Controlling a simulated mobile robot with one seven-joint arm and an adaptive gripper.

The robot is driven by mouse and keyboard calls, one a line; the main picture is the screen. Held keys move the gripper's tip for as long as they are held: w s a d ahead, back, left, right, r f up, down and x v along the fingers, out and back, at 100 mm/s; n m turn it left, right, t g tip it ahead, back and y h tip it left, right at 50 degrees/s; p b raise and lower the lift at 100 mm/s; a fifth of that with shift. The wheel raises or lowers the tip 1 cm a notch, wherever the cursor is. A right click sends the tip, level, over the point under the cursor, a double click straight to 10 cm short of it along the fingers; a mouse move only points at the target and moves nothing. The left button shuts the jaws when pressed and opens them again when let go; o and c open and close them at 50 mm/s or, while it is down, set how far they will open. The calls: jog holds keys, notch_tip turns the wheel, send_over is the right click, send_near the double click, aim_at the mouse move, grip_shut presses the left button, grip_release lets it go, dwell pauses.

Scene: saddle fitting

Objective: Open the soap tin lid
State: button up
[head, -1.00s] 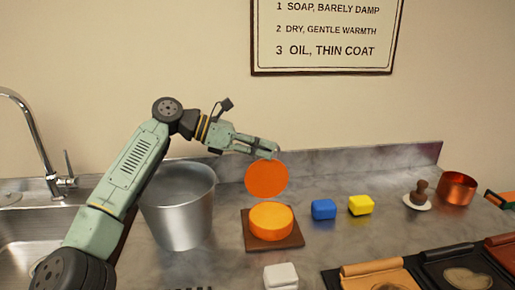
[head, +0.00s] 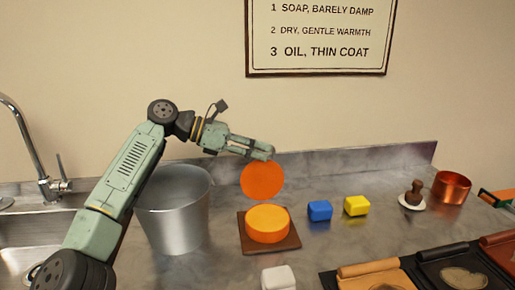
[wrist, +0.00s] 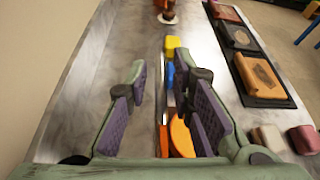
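The soap tin (head: 267,228) is a round orange tin on a brown square board (head: 286,245) on the counter. Its orange lid (head: 262,181) stands upright at the tin's back edge, open, with its flat face toward the head camera. My gripper (head: 268,153) is at the lid's upper edge in the head view. In the wrist view my gripper (wrist: 164,113) has its fingers wide apart, with the lid (wrist: 164,138) seen nearly edge-on between them. The fingers do not look closed on it. Part of the tin (wrist: 181,136) shows beside the right finger.
A metal bucket (head: 176,215) stands left of the tin, close to my arm. Blue (head: 319,210) and yellow (head: 356,205) blocks lie to the right, with a brush (head: 413,194) and copper pot (head: 451,187) farther right. A white block (head: 278,278) is in front.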

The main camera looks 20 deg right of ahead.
jog(key=shift+o, duration=0.4)
jog(key=v, duration=1.2)
